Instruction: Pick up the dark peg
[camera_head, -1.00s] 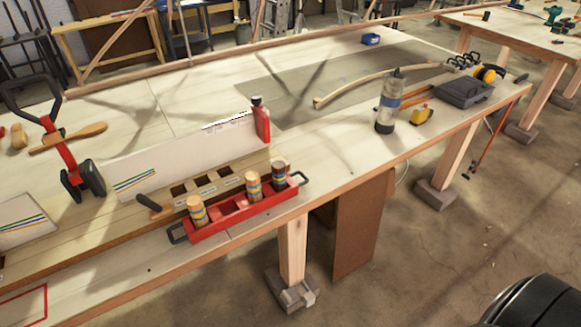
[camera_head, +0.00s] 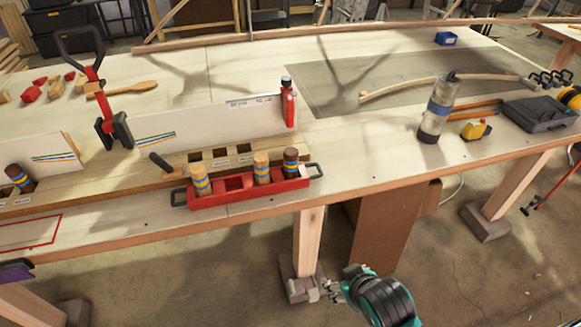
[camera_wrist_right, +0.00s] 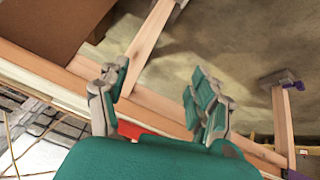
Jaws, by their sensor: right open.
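A dark brown peg (camera_head: 291,162) with blue and yellow bands stands upright in the right end of a red tray (camera_head: 236,198) near the table's front edge. Two lighter banded pegs stand in the same tray, one in the middle (camera_head: 262,168) and one at the left (camera_head: 200,180). My right gripper (camera_head: 333,290) is low in front of the table, below and apart from the tray. The right wrist view shows its fingers (camera_wrist_right: 157,103) spread, with nothing held. A purple part at the lower left edge (camera_head: 14,271) seems to be my left gripper; its fingers are not clear.
Another brownish banded peg (camera_head: 18,176) stands at the far left. A grey bottle (camera_head: 436,112) stands right. A table leg (camera_head: 308,240) is beside my right gripper.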

